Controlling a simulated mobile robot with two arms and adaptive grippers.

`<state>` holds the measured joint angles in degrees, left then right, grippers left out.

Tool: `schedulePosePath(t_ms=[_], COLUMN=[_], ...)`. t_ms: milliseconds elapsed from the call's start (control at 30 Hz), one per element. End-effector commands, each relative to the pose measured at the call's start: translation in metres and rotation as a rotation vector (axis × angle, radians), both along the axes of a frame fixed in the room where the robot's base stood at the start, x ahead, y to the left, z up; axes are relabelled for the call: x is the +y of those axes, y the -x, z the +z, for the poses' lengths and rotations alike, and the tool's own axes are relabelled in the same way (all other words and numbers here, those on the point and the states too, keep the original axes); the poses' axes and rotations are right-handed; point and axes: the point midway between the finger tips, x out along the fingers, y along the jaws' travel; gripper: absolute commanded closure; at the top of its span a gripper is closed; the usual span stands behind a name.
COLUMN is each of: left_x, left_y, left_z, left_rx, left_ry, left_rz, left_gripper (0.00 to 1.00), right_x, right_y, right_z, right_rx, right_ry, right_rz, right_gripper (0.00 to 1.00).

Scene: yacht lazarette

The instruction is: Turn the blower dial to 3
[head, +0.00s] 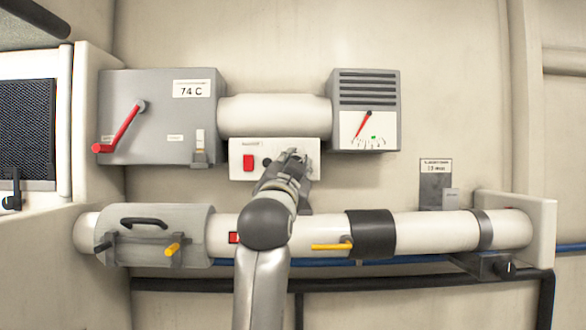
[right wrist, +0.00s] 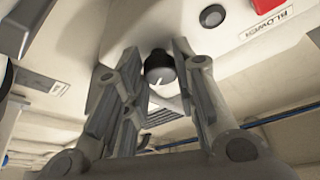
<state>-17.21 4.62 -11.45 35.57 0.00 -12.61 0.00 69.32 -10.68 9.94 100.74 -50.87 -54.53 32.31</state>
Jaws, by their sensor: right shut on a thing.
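The white blower panel (head: 240,145) is on the wall under a wide white duct, with a small label at its upper left. The blower dial (right wrist: 160,66) is a black round knob with a white pointer mark, seen in the right wrist view between my fingers. My right gripper (head: 290,165) reaches up to the right part of the panel and hides the dial in the head view. It also shows in the right wrist view (right wrist: 158,70), shut on the dial. The numbers around the dial cannot be read. My left gripper is not in view.
A red switch (head: 249,162) and a dark round button (head: 266,162) sit left of the dial. A gauge (head: 369,128) with a red needle is at the right. A grey box (head: 160,90) with a red lever is at the left. A large white pipe (head: 425,231) runs below.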

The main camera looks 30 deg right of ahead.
Motion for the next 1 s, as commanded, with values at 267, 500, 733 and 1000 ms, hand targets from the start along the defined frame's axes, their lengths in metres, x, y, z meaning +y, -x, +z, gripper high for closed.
schedulePosePath(t_ms=[267, 500, 733, 1000], left_x=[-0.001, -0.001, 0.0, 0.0], left_y=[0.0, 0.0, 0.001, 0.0], left_z=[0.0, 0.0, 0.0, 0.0], left_rx=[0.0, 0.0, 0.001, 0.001], left_ry=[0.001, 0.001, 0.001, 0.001], left_rz=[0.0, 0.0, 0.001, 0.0], left_gripper=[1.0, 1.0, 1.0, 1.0], right_x=[0.0, 0.0, 0.012, 0.04], right_y=[0.002, 0.001, 0.011, 0.041], right_z=[0.003, 0.002, -0.004, -0.018], right_rx=[-0.007, -0.003, -0.005, -0.005], right_ry=[0.005, 0.003, 0.003, 0.002], right_rz=[0.0, 0.0, 0.003, 0.003], right_gripper=[0.51, 0.51, 0.51, 0.51])
